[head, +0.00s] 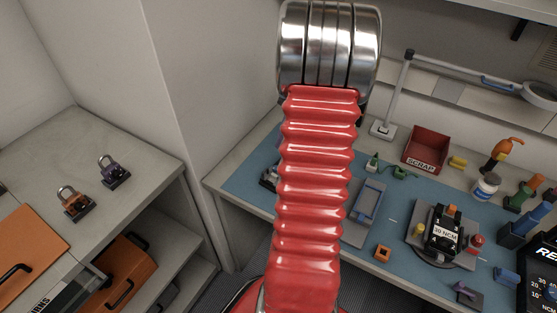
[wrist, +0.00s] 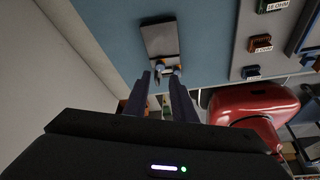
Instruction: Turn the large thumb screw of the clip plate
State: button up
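My gripper (wrist: 160,76) shows in the wrist view with its two dark fingers apart and a gap between them. Nothing is clearly held. Beyond the fingertips a grey plate (wrist: 161,40) lies on the blue mat, with small grey and brownish parts at its near end, close to the fingertips. I cannot tell whether the fingers touch them. I cannot make out a large thumb screw or be sure which piece is the clip plate. In the head view my red arm hides the gripper and part of the bench.
A red SCRAP bin (head: 427,149) and a lamp (head: 404,95) stand behind. Two padlocks (head: 113,171) (head: 75,203) sit on the left counter.

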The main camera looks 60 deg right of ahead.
jog(key=x, duration=0.6)
jog(key=shift+a+f, duration=0.15)
jog(key=shift+f, duration=0.05)
jog(key=shift+c, duration=0.3)
grip_shut()
